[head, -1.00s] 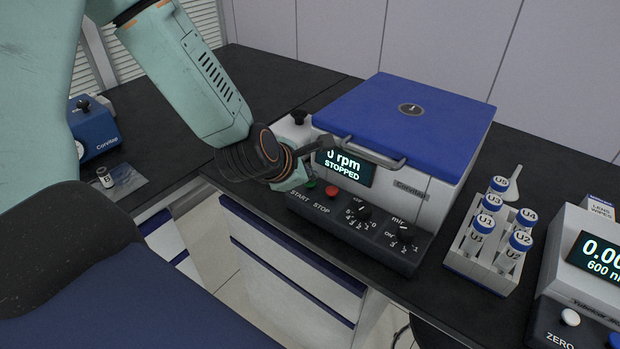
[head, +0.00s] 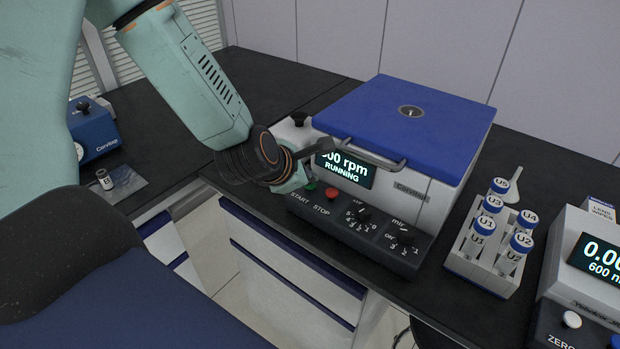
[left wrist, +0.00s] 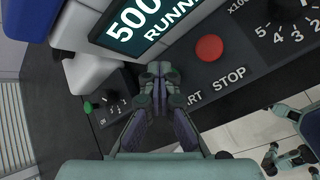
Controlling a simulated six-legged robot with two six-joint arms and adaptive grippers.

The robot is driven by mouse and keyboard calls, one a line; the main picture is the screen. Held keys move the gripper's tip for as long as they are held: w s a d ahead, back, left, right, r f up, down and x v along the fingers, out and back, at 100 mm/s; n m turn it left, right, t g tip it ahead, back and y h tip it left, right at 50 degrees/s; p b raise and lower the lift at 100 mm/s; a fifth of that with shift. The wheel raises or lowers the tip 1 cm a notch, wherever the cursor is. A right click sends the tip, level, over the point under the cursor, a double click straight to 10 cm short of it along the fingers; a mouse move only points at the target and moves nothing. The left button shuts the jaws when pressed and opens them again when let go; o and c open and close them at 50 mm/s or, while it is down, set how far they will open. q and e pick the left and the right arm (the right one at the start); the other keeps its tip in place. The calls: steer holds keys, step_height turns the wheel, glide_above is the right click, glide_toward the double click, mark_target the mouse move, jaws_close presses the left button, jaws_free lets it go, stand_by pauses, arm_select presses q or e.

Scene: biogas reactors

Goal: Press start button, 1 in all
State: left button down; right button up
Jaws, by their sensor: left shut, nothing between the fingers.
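The centrifuge (head: 395,185) has a blue lid, shut. Its display (head: 345,170) reads a value ending in 00 rpm, RUNNING; in the left wrist view the display (left wrist: 145,25) shows 500. The green start button (head: 310,186) is above the START label, just beside my left gripper (head: 304,176). In the left wrist view my left gripper (left wrist: 160,72) is shut and empty, its tips over the panel beside START, hiding the button there. I cannot tell whether the tips touch it. The red stop button (left wrist: 209,47) is clear of the fingers. A teal part of mine, perhaps my right gripper, shows lower right there.
Dials (head: 403,234) sit right of the stop button. A rack (head: 482,262) of capped tubes stands to the right, beside an instrument (head: 590,275) reading 600 nm. A blue device (head: 93,130) and a small vial (head: 104,179) are at left. The bench behind is clear.

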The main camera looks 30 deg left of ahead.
mark_target(308, 186)
arm_select(q)
steer(key=shift+r+p, duration=0.85)
steer(key=shift+r, duration=0.3)
step_height(308, 186, up, 5)
steer(key=p, duration=0.4)
stand_by(0.5)
